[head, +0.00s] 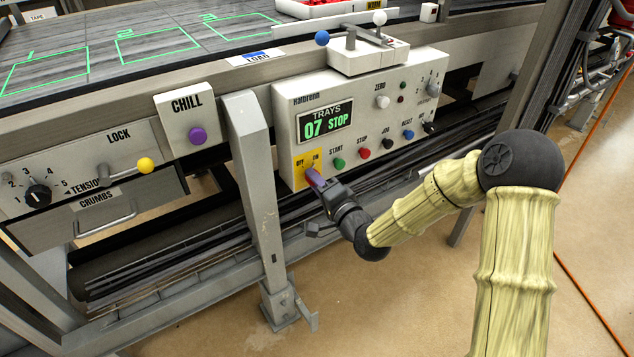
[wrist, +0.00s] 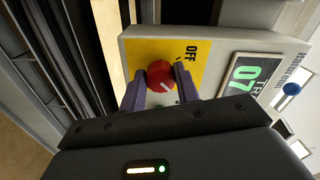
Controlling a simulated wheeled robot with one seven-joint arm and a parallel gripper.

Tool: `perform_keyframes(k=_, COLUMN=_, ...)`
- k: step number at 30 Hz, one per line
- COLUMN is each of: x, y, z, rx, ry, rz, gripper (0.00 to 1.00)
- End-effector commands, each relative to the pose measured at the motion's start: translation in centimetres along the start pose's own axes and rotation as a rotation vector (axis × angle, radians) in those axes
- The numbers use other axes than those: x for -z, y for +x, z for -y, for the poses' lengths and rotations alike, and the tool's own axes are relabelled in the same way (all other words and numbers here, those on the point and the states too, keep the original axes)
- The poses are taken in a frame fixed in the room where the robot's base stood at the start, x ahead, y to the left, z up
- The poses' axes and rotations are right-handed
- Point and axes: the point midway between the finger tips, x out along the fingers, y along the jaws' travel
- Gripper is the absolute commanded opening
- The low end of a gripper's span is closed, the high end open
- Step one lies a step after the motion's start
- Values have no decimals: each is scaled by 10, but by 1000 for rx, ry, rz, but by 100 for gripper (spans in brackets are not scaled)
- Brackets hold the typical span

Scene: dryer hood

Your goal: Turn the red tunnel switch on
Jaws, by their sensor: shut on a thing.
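The red tunnel switch (wrist: 160,74) is a round knob on a yellow plate, seen in the wrist view. My gripper (wrist: 160,80) is shut on it, with one purple finger on each side. A short pale mark on the knob points to the lower right of the wrist view, away from the OFF label (wrist: 191,50). The right finger covers part of the plate below OFF. In the head view my gripper (head: 313,176) reaches the yellow plate (head: 299,162) at the lower left of the control panel (head: 400,100). The fingers hide the knob there.
The START button (head: 339,163) and STOP button (head: 364,154) sit just right of my gripper. A grey post (head: 255,170) stands left of the panel. Open floor (head: 400,300) lies below my arm.

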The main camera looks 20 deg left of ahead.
Motion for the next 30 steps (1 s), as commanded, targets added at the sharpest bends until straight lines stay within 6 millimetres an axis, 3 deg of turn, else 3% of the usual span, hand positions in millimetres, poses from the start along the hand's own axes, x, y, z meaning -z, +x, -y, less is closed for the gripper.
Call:
perform_keyframes(k=1, x=0, y=0, z=-2, rx=-4, ry=2, rz=0, gripper=34)
perform_keyframes(k=4, x=0, y=0, z=-1, rx=-3, ry=2, rz=-1, gripper=53)
perform_keyframes(k=17, x=1, y=-7, z=0, rx=-3, ry=-1, rz=0, gripper=53)
perform_keyframes(k=23, x=1, y=-36, z=0, rx=-5, ry=1, rz=-1, gripper=53)
perform_keyframes(k=30, x=2, y=-84, z=0, rx=-6, ry=2, rz=-2, gripper=53)
